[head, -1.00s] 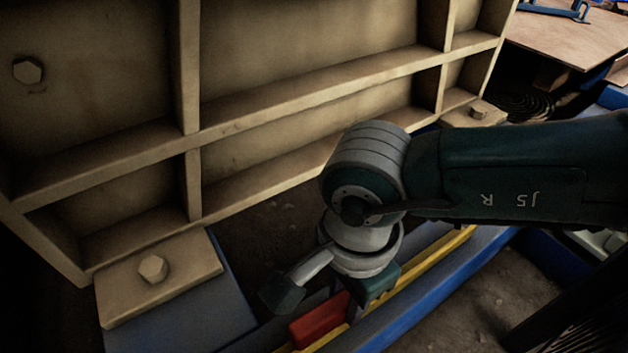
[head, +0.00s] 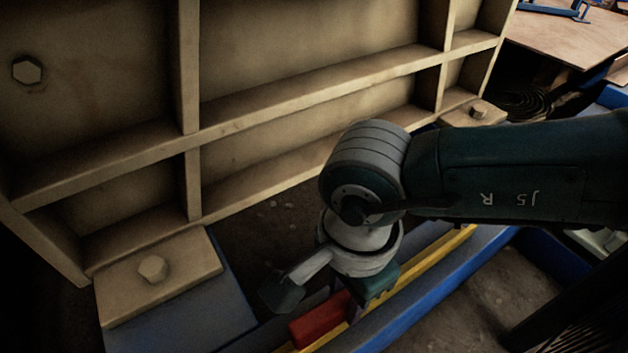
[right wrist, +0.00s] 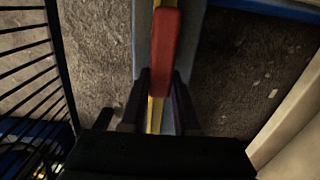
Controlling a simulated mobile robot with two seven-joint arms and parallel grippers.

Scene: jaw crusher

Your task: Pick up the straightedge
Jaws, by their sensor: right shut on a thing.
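The straightedge (head: 428,265) is a long yellow bar with a red block (head: 318,319) on it. It lies along a blue beam, in front of the large tan ribbed casting. In the right wrist view the red block (right wrist: 164,45) shows above the yellow bar (right wrist: 156,115), which runs between my fingers. My right gripper (head: 350,306) points down and is shut on the straightedge, beside the red block. It also shows in the right wrist view (right wrist: 160,88). I cannot tell whether the bar touches the beam. My left gripper is not in view.
The tan ribbed casting (head: 300,100) rises close behind my right gripper. A bolted tan block (head: 160,275) sits at the lower left. The blue beam (head: 440,290) runs along the front. A wooden tabletop (head: 575,35) is at the upper right. Bare ground (head: 460,320) shows at the lower right.

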